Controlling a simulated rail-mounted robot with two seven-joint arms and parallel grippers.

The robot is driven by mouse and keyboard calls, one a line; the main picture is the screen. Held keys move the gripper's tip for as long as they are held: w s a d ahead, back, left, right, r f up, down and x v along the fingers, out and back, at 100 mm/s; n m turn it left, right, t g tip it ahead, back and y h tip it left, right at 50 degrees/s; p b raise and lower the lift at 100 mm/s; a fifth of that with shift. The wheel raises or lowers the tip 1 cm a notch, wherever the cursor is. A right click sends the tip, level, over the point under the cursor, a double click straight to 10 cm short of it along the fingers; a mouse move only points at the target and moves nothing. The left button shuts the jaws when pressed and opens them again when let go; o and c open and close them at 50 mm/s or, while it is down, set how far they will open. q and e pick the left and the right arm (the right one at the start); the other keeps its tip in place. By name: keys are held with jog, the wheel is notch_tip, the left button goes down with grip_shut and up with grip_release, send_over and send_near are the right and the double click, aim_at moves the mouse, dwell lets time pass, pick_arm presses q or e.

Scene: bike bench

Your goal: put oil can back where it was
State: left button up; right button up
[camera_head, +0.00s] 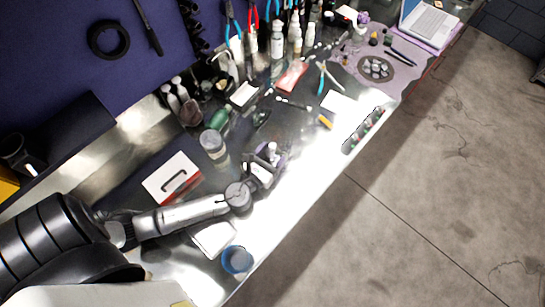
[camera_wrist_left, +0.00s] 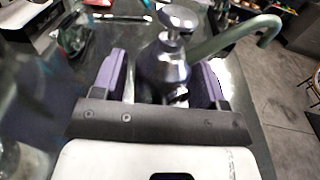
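The oil can (camera_wrist_left: 163,68) has a shiny metal body, a round silver pump knob on top and a long grey-green curved spout (camera_wrist_left: 235,36) reaching right. In the left wrist view it sits upright between the two purple-padded fingers of my left gripper (camera_wrist_left: 160,85), which look closed on its sides. In the head view my left gripper (camera_head: 266,166) is over the front part of the bench, with the top of the can (camera_head: 271,149) showing between its fingers. The can's lower part is hidden, so I cannot tell whether it touches the bench. My right gripper is not in view.
The metal bench (camera_head: 300,178) has free room to the right of my gripper. A red-and-white box (camera_head: 172,178), a clear jar (camera_head: 213,143), a blue cup (camera_head: 237,260) and a white tray (camera_head: 214,238) are nearby.

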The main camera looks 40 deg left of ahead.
pick_arm(q)
jog(key=shift+r, duration=0.15)
jog(key=c, duration=1.1)
